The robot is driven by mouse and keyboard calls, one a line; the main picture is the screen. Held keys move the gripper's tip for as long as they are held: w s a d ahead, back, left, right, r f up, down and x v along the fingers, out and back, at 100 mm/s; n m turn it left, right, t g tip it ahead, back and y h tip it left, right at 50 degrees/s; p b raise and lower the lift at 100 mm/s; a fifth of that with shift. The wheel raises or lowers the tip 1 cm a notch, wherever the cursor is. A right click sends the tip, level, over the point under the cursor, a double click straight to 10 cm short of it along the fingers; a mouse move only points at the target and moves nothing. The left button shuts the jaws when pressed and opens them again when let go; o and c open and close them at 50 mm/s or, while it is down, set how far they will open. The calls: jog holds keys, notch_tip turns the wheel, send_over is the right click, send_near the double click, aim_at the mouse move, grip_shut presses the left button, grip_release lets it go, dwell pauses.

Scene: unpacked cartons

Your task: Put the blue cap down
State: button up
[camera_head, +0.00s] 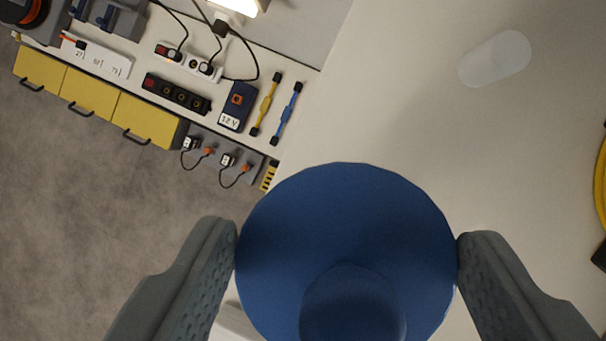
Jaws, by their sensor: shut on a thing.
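The blue cap (345,215) is a large, round, dark blue piece at the bottom middle of the view, with a smaller round blue part low on its face. My gripper (347,252) is shut on it, one grey finger pressed against its left side and one against its right. Behind the cap is a pale, plain surface (430,140). The cap hides part of that surface, and I cannot tell how far above it the cap is.
A translucent white cylinder (495,59) lies at the upper right. A workbench (309,77) with sockets, cables, a 12 V box (237,106) and yellow drawers (90,96) fills the upper left. A yellow coil (601,185) shows at the right edge. Grey floor lies lower left.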

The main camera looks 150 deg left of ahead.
aim_at(337, 217)
notch_tip(337, 217, down, 9)
jog(key=shift+f, duration=0.15)
dwell(0.4)
jog(key=shift+f, duration=0.15)
jog(key=o, duration=1)
jog(key=shift+c, duration=0.2)
jog(key=v, duration=1.2)
jog(key=shift+r, duration=0.25)
jog(key=shift+r, duration=0.1)
